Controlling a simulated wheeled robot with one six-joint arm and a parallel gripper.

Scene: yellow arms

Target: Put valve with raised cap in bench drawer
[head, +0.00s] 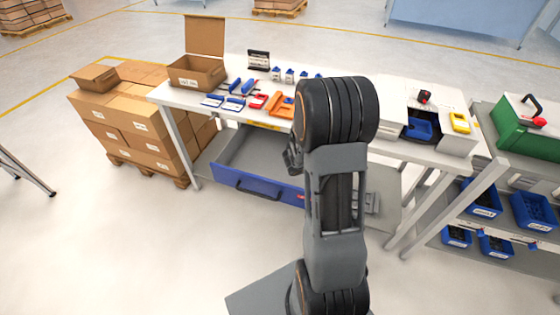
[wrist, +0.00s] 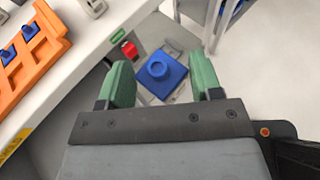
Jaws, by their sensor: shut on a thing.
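The blue valve (wrist: 172,84), a square block with a raised round cap on top, is between the green fingers of my gripper (wrist: 160,76) in the wrist view. My gripper is shut on it, and the cap faces the camera. The valve is beside the bench edge, over the space below the top. In the head view my arm hides the valve and most of the gripper. The bench drawer (head: 255,190) has a blue front and is pulled open under the bench (head: 215,107). Part of its grey interior shows left of my arm; its right end is hidden.
On the bench are an open cardboard box (head: 197,75), an orange holder (head: 281,106) and several blue and red parts. Stacked cartons (head: 125,110) stand at left. A shelf trolley with blue bins (head: 483,200) stands at right. The floor before the drawer is clear.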

